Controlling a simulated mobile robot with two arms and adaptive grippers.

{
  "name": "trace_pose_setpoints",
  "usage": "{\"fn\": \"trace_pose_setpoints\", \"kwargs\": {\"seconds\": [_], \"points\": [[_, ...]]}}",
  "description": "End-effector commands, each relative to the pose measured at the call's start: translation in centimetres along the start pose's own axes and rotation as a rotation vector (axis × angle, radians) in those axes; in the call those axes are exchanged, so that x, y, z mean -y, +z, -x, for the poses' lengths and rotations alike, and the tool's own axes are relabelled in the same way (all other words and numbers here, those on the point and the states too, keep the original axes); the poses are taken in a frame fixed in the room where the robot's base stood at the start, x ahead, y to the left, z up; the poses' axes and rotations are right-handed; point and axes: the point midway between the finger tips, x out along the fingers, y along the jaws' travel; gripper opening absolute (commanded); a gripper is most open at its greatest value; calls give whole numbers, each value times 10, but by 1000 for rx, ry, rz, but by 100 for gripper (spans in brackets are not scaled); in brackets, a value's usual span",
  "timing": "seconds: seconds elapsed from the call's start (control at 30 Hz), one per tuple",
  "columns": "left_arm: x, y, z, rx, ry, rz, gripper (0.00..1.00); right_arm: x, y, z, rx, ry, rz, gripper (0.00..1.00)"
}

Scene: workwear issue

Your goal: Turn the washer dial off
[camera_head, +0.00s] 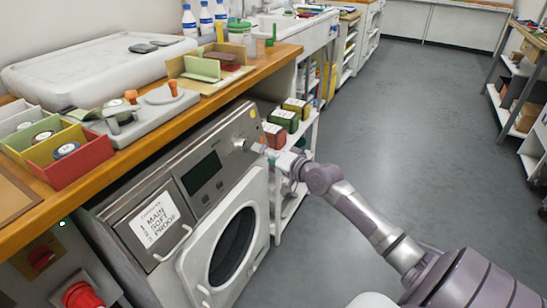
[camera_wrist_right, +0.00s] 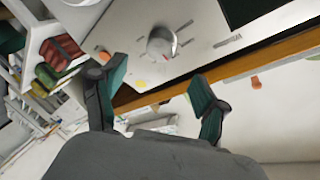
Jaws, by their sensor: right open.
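The washer (camera_head: 190,205) stands under the wooden counter, its panel facing my right arm. Its silver dial (camera_head: 241,144) sits at the panel's right end in the head view. In the right wrist view the dial (camera_wrist_right: 161,42) shows as a round metal knob with printed marks around it, too small to read. My right gripper (camera_wrist_right: 152,88) is open, with its two green-padded fingers apart. The dial lies beyond the fingertips and no finger touches it there. In the head view the right gripper (camera_head: 262,151) is close to the dial. My left gripper is not in view.
The wooden counter (camera_head: 285,52) overhangs the washer and holds trays, boxes and bottles. The round washer door (camera_head: 232,245) is below the panel. A shelf with colored boxes (camera_head: 284,118) stands right of the washer. The grey floor (camera_head: 430,130) beyond is clear.

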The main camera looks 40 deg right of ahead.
Motion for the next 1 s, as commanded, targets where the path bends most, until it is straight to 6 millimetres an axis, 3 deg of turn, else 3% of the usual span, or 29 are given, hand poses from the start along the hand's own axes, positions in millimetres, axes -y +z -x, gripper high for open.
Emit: {"fn": "trace_pose_setpoints", "kwargs": {"seconds": [0.1,0.3,0.87,1.0], "points": [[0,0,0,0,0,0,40,-1,1,18,2,2,2,73],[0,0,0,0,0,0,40,0,0,33,1,1,0,73],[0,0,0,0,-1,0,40,0,0,34,0,0,1,73],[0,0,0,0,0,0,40,-9,13,34,20,23,18,73]]}}
